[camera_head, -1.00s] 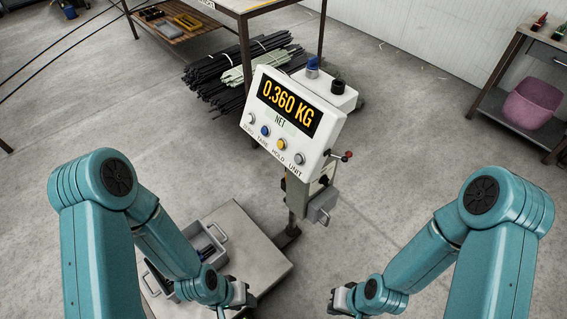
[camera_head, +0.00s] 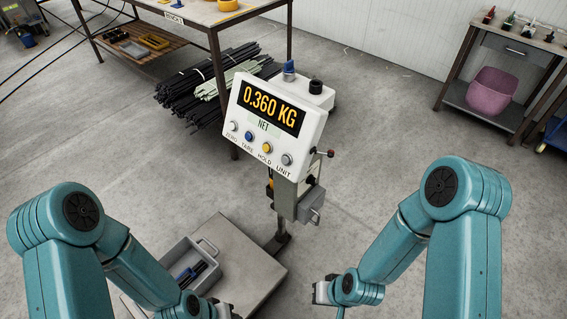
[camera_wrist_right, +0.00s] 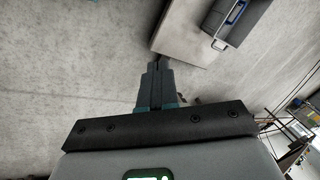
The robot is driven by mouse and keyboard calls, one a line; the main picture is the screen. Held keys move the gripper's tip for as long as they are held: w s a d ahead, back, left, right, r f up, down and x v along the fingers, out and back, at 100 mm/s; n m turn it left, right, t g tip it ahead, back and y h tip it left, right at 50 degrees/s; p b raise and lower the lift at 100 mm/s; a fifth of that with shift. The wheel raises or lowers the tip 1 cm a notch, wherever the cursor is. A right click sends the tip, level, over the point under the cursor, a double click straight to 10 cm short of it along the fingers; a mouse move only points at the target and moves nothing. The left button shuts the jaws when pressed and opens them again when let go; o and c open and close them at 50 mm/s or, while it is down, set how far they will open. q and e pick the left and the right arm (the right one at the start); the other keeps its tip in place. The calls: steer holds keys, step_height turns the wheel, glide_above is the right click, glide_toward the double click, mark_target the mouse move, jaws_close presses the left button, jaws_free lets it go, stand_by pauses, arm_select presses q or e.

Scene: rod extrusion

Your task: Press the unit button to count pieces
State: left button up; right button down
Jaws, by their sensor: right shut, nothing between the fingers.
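The scale's indicator head (camera_head: 275,119) stands on a post in the middle of the head view. Its display (camera_head: 271,105) reads 0.360 KG, with NET below. The unit button (camera_head: 287,159) is the grey round one at the right end of the row, above the label UNIT. My right gripper (camera_head: 320,292) is below and to the right of the indicator, well apart from the button. In the right wrist view its fingers (camera_wrist_right: 157,70) are together, with nothing between them. My left gripper (camera_head: 226,309) is at the bottom edge, mostly hidden, beside the scale platform.
The white zero (camera_head: 233,126), blue tare (camera_head: 249,136) and yellow hold (camera_head: 267,147) buttons share the row. A grey bin (camera_head: 176,262) with dark pieces is on the scale platform (camera_head: 250,262). A red-knobbed lever (camera_head: 328,154) sticks out right of the indicator.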

steer(key=w+a+n+t+h+b, duration=0.1)
steer(key=w+a+n+t+b, duration=0.2)
steer(key=w, duration=0.8)
steer(key=t+h+b, duration=0.4)
steer(key=t+b, duration=0.6)
steer(key=t, duration=0.3)
glide_toward(286, 160)
steer(key=a+r, duration=0.5)
steer(key=a, duration=0.2)
steer(key=shift+w+a+r, duration=0.15)
steer(key=shift+w+a, duration=0.05)
steer(key=shift+w, duration=0.25)
steer(key=shift+w+d+f+b, duration=0.5)
steer(key=shift+w+d+f, duration=0.15)
steer(key=shift+w+d, duration=0.3)
steer(key=shift+w+d+f+b, duration=0.45)
steer(key=shift+w+d+f, duration=0.2)
steer(key=shift+w+d, duration=0.3)
steer(key=shift+w+d+f+b, duration=0.5)
steer(key=shift+w+d+f, duration=0.15)
steer(key=shift+w+d, duration=0.3)
